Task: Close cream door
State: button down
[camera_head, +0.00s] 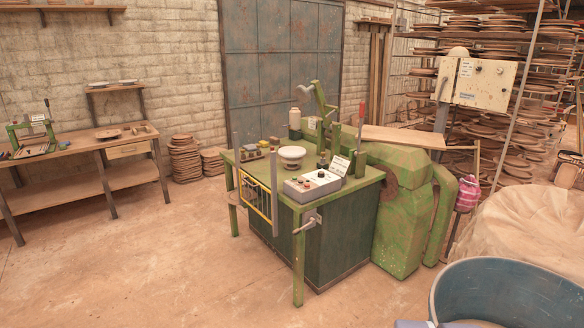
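A cream cabinet (485,84) stands at the upper right, on a post behind the green machine. Its broad face carries small dark knobs and labels. A narrower cream panel (447,72) meets it at the left and has a grey handle-like bar on it. I cannot tell whether this panel is a door standing ajar or the side of the cabinet. No other cream door shows clearly.
A green machine with a worktable (262,188) fills the middle, between me and the cabinet. A blue tub (505,290) stands at the lower right, near a cloth-covered heap (530,225). Loaded racks (530,120) stand behind. The floor (130,260) at the left is clear.

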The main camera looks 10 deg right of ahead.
aim_at(487, 89)
jog(key=i+l+z, duration=0.1)
jog(key=i+z, duration=0.15)
jog(key=i, duration=0.25)
jog(key=i+z, duration=0.3)
jog(key=i, duration=0.2)
jog(key=i+j+z, duration=0.1)
jog(key=i+z, duration=0.15)
jog(key=i, duration=0.25)
jog(key=i+j+z, duration=0.3)
jog(key=i, duration=0.2)
jog(key=i+j+z, duration=0.25)
jog(key=i, duration=0.25)
jog(key=i+j+z, duration=0.3)
jog(key=i+j, duration=0.05)
jog(key=i, duration=0.1)
